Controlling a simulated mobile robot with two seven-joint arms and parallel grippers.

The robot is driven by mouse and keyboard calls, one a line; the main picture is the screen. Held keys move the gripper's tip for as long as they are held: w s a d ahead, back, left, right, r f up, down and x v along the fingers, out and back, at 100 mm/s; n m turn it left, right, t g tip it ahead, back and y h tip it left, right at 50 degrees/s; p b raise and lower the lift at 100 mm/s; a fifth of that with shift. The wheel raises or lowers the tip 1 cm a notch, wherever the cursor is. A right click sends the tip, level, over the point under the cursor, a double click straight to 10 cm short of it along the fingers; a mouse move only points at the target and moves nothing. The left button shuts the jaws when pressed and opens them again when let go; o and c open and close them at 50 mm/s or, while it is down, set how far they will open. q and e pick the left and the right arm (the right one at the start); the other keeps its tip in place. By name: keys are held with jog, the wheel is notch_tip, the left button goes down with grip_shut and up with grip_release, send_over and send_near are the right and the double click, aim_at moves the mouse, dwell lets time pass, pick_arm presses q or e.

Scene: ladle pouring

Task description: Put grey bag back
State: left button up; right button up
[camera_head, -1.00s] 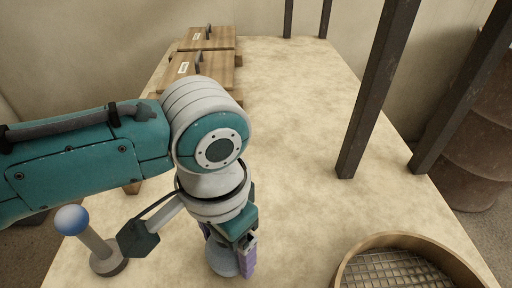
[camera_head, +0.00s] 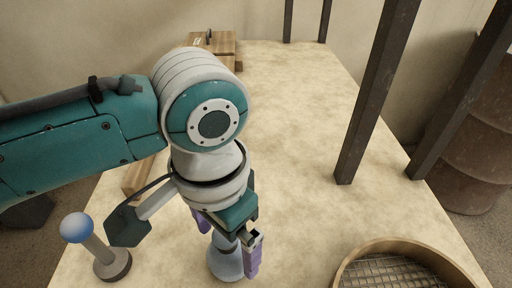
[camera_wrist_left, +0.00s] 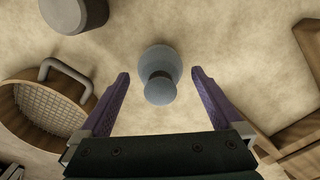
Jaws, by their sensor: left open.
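The grey bag (camera_head: 226,262) appears as a small blue-grey shape with a rounded body and a narrower neck, upright on the table. In the head view its upper part is partly hidden by my left gripper (camera_head: 227,243). In the left wrist view the bag (camera_wrist_left: 161,62) lies between the two purple fingers of my left gripper (camera_wrist_left: 160,74), with a gap on both sides. The gripper is open and not visibly touching the bag. My right gripper is not in view.
A round wooden sieve (camera_head: 345,268) stands at the front right. A blue-ball-topped stand (camera_head: 96,248) is at the front left. Wooden boxes (camera_head: 224,46) are at the back left, partly behind my arm. Dark posts (camera_head: 372,100) rise at the right. The table's middle (camera_head: 300,150) is clear.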

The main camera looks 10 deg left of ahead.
pick_arm(q)
notch_tip(320, 180, up, 9)
jog(key=shift+f+p, duration=0.2)
jog(key=shift+p, duration=0.7)
jog(key=s+d+f+t+h, duration=0.1)
jog(key=s+d+h, duration=0.2)
jog(key=s, duration=0.2)
jog(key=s+a+n+t+y, duration=0.35)
jog(key=s+a, duration=0.35)
jog(key=a, duration=0.6)
notch_tip(320, 180, up, 46)
jog(key=p, duration=4.6)
jog(key=shift+d+r+g+h, duration=0.25)
jog(key=shift+d+g+h, duration=0.1)
jog(key=shift+g, duration=0.1)
